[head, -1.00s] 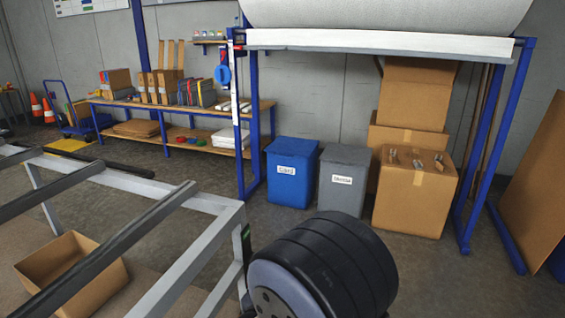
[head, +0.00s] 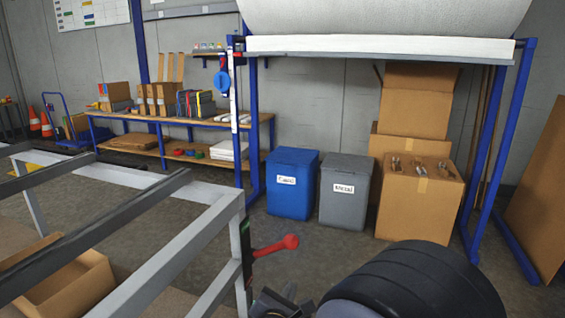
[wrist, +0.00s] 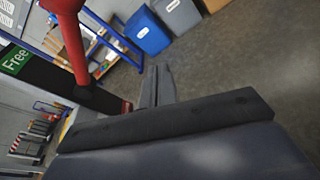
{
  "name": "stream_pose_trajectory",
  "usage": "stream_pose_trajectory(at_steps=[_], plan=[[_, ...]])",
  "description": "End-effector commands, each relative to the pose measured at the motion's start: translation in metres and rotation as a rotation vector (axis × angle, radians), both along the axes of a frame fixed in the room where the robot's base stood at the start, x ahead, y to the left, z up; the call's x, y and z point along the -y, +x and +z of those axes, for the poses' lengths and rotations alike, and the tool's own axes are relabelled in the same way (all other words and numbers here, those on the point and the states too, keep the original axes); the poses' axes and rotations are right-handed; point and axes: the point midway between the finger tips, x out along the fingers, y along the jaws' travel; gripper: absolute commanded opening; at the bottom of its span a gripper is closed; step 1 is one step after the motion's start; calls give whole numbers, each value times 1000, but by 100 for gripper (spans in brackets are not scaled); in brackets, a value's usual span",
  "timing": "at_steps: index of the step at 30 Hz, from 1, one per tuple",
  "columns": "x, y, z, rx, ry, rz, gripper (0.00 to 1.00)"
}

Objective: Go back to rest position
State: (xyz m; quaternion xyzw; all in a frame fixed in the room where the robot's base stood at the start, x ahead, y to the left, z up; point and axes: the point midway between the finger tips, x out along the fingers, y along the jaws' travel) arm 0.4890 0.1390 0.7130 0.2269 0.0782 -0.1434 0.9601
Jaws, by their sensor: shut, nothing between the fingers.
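My gripper (head: 283,298) shows at the bottom edge of the head view, partly cut off, just left of my large dark arm joint. In the wrist view my gripper's fingers (wrist: 157,88) are together with nothing between them. A red lever (head: 280,245) with a rounded end sticks out to the right from the grey metal frame, a little above my gripper in the head view. The red lever also shows in the wrist view (wrist: 72,45), left of the fingers, beside a dark panel with a green "Free" label (wrist: 15,60). I see no contact between fingers and lever.
The grey roller frame (head: 165,262) fills the left, with an open cardboard box (head: 82,290) behind its bars. A blue bin (head: 291,190), a grey bin (head: 344,195) and cardboard boxes (head: 420,205) stand behind. Floor between them and the frame is clear.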

Motion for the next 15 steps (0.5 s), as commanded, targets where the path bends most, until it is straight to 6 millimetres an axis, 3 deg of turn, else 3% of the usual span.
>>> stream_pose_trajectory(at_steps=[15], plan=[[-16,6,-38,111,303,0,0]])
